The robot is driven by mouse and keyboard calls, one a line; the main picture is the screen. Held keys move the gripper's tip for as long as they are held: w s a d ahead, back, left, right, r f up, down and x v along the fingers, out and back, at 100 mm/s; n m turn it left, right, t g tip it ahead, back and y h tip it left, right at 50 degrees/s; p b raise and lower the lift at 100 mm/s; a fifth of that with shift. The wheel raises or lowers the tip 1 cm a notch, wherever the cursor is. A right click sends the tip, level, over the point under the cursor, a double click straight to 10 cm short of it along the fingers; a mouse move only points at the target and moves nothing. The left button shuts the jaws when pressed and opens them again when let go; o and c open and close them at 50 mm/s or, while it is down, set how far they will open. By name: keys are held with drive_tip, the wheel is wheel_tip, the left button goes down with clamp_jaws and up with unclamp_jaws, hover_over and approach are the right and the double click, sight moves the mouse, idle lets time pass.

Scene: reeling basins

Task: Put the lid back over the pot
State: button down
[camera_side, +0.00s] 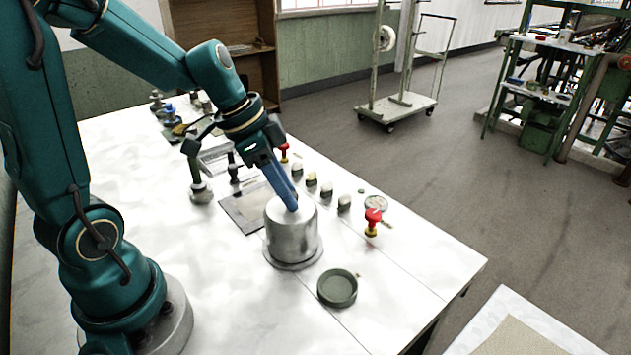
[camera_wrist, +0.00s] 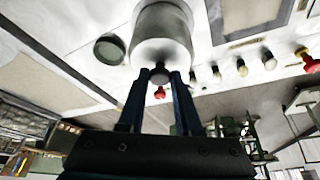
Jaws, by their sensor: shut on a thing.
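A silver metal pot (camera_side: 292,237) stands upright on the white table, with a wider foot at its base; it also shows in the wrist view (camera_wrist: 160,22). A pale round lid (camera_side: 279,212) covers the pot's top, and I see no clear gap between them; whether it is fully seated I cannot tell. My gripper (camera_side: 293,207) reaches down at a tilt to the lid's middle. In the wrist view, its two fingers (camera_wrist: 160,77) are shut on the lid's small dark knob. In the side view, the fingers hide the knob.
A shallow dark green dish (camera_side: 337,289) lies close in front of the pot. A red-topped yellow valve (camera_side: 373,222) and a row of small pale knobs (camera_side: 327,190) stand to the right. A flat dark-framed panel (camera_side: 245,207) lies behind left. The front left table is clear.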

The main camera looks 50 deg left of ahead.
drive_tip(key=c, duration=0.5)
unclamp_jaws()
drive_tip(key=shift+o, duration=0.3)
drive_tip(key=o, duration=0.4)
drive_tip(key=shift+r, duration=3.45)
